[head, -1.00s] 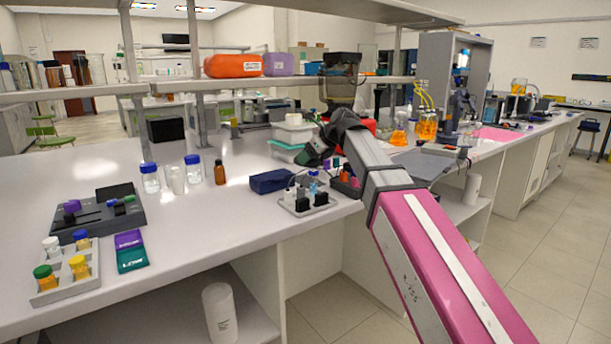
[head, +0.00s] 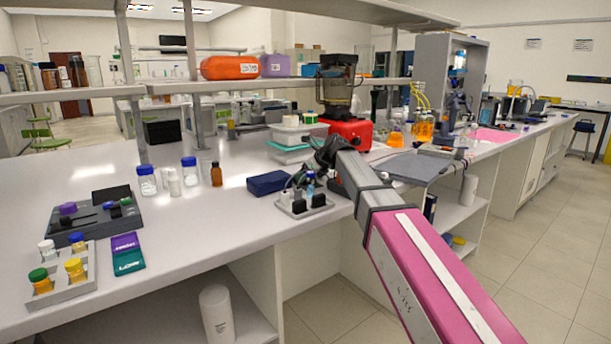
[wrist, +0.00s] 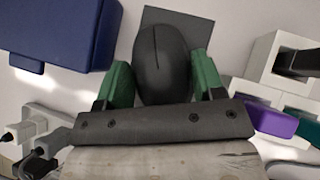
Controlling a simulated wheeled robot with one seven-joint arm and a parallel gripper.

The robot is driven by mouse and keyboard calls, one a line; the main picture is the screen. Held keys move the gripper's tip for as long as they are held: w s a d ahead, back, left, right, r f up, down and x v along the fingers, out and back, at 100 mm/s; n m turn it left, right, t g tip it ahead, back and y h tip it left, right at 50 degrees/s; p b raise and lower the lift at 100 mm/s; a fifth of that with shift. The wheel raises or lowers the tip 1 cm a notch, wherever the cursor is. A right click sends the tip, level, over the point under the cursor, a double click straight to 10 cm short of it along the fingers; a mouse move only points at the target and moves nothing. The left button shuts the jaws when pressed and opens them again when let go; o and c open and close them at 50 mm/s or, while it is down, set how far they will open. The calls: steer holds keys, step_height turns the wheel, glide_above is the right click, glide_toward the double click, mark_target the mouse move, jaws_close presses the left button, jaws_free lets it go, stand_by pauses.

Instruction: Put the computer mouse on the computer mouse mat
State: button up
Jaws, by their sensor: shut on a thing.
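The computer mouse (wrist: 160,75) is dark grey and rounded, in the middle of the wrist view. My gripper (wrist: 161,60) has its two green fingers closed on its sides. A flat dark grey square, which looks like the computer mouse mat (wrist: 200,30), shows behind and beyond the mouse; the mouse covers part of it. I cannot tell whether the mouse touches it. In the head view my arm's end is above the bench behind the socket block, and the mouse and the mat cannot be made out there.
A dark blue case (head: 269,182) lies left of my gripper, also at upper left in the wrist view (wrist: 65,35). A socket block with plugs (head: 303,206) stands in front. A white holder (wrist: 270,65) and a purple box (wrist: 265,121) are at the right in the wrist view.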

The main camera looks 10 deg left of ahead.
steer(key=o, duration=0.7)
steer(key=shift+o, duration=0.2)
steer(key=v, duration=1.2)
